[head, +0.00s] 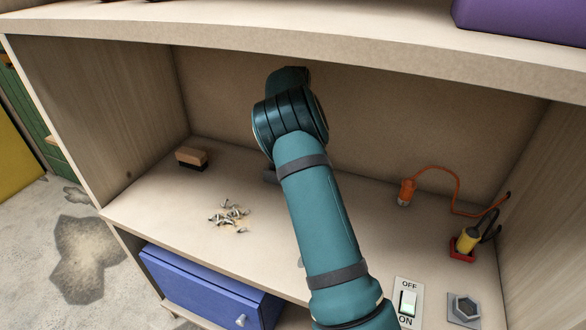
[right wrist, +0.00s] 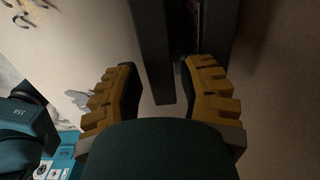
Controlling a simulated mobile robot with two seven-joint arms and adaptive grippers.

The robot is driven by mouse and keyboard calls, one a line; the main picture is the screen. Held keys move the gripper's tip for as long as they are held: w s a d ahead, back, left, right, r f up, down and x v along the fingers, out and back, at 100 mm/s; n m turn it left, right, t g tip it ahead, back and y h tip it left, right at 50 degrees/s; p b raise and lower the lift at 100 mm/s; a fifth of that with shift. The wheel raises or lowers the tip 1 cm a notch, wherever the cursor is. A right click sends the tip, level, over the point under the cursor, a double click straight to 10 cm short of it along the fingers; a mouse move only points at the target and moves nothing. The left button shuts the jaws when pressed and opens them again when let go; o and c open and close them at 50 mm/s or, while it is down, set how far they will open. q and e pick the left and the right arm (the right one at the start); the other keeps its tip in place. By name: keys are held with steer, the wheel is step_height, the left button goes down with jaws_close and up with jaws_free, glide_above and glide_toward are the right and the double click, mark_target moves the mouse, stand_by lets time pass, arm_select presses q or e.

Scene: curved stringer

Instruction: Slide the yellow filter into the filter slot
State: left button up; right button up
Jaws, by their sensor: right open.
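My right arm reaches into the shelf compartment in the head view and hides its own gripper. In the right wrist view my right gripper (right wrist: 158,78) is open, with its two yellow-brown fingers apart. A dark upright slab (right wrist: 152,45) stands between and beyond the fingertips; I cannot tell whether it touches them. A second dark part (right wrist: 208,28) is just right of it, with a narrow gap between them. I cannot tell whether these form the filter slot. I cannot make out the yellow filter for certain. My left gripper is not in view.
On the shelf floor (head: 150,205) are a brown block (head: 191,158), several loose screws (head: 231,213), an orange plug (head: 405,192) with cable, and a yellow piece (head: 467,240) in a red base. A switch (head: 408,302) is on the front. The shelf board (head: 350,50) overhangs my arm.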

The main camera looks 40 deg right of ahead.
steer(key=f, duration=0.2)
steer(key=f+b, duration=0.1)
steer(key=f, duration=0.1)
steer(key=f+b, duration=0.1)
steer(key=f, duration=0.1)
steer(key=shift+w+a, duration=0.1)
steer(key=shift+w, duration=0.25)
steer(key=shift+o, duration=0.3)
steer(key=shift+s+a+r, duration=0.1)
steer(key=shift+s+r, duration=0.1)
steer(key=shift+r, duration=0.1)
jaws_close()
